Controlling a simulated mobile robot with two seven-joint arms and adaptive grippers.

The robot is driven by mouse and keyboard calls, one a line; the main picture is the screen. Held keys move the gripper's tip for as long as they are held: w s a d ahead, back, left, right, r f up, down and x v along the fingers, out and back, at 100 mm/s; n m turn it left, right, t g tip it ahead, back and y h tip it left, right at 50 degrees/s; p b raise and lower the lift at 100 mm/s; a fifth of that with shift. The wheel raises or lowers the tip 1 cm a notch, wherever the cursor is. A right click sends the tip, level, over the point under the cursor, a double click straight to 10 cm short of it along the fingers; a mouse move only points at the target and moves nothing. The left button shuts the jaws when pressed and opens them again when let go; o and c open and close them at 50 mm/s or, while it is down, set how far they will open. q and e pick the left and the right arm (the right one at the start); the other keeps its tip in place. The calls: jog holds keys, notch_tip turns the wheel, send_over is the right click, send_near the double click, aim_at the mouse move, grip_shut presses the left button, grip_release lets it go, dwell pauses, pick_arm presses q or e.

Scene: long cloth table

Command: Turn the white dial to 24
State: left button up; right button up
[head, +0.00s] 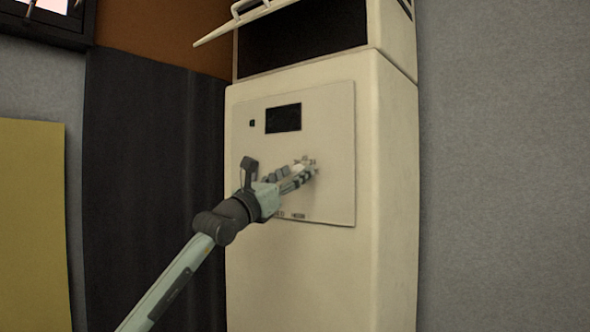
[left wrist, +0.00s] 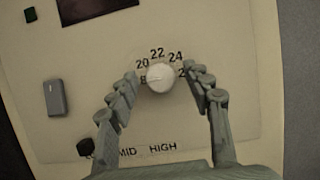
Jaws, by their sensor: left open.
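The white dial (left wrist: 160,77) is a small round knob on a cream panel (left wrist: 230,30) in the left wrist view. Numbers 20, 22 and 24 arc over its top, with partly covered numbers at both sides. Where the dial points is too small to tell surely. My left gripper (left wrist: 161,74) is open, with one fingertip left of the dial and one right of it; a gap seems to show on each side. In the head view my left gripper (head: 307,166) reaches the panel front and mostly hides the dial. My right gripper is not in view.
A grey switch (left wrist: 56,98) and a black knob (left wrist: 85,147) with MID and HIGH labels sit near the dial. A dark display (head: 283,118) is above. The tall cream unit (head: 395,200) has an open flap (head: 260,18) at its top, and a grey wall stands to its right.

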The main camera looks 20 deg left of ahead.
pick_arm(q)
jog(key=shift+w+d+r, duration=0.1)
jog(key=shift+w, duration=0.25)
jog(key=c, duration=1.1)
jog(key=shift+c, duration=0.2)
